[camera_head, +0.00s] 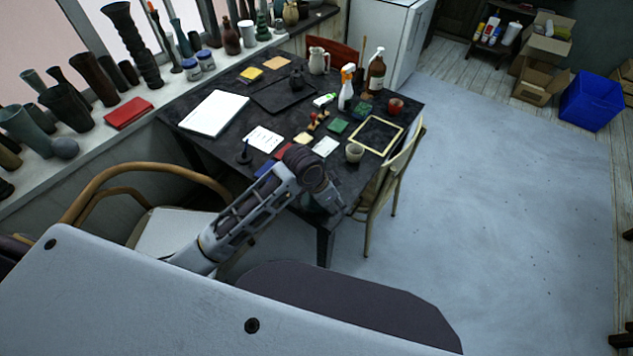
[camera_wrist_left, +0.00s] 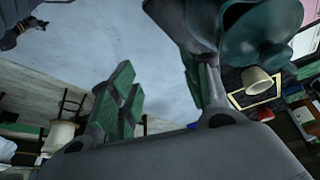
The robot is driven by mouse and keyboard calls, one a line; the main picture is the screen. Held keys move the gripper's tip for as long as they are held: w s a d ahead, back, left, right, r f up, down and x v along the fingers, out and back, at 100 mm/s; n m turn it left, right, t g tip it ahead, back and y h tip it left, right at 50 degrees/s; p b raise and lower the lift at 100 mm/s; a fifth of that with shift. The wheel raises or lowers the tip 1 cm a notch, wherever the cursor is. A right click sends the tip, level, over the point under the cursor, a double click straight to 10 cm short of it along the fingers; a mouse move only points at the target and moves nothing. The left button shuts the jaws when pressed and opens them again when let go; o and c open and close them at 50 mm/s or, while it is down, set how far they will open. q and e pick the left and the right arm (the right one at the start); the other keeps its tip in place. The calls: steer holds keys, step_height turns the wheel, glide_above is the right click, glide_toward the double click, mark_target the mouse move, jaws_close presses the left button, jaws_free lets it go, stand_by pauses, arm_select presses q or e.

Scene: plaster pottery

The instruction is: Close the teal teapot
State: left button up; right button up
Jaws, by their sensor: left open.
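The teal teapot (camera_wrist_left: 236,32) shows close up at the upper right of the left wrist view, cut off by the frame edge. A rounded teal part with a knob (camera_wrist_left: 279,56) looks like its lid; I cannot tell whether it is seated. My left gripper (camera_wrist_left: 160,98) is open, with green pads on its fingers. The teapot is close beside the right-hand finger, and I cannot tell whether they touch. In the head view my left gripper (camera_head: 328,198) is over the table's near corner, and the arm hides most of what is there.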

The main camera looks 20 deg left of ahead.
arm_select(q)
steer(key=w+a+r+m+g+y, duration=0.1)
steer(key=w+a+r+m, duration=0.2)
steer(key=r, duration=0.4)
steer(key=w+a+r+m+g+y, duration=0.1)
steer(key=w+a+r+m+y, duration=0.1)
steer(key=r, duration=0.6)
steer(key=shift+w+a+r+m+g+y+b, duration=0.25)
steer(key=shift+w+a+m, duration=0.25)
steer(key=shift+w+a, duration=0.6)
steer(key=shift+f, duration=0.15)
steer(key=shift+f, duration=4.2)
steer(key=shift+f, duration=0.1)
steer(key=shift+f+p, duration=0.6)
steer(key=shift+f, duration=1.9)
jaws_close()
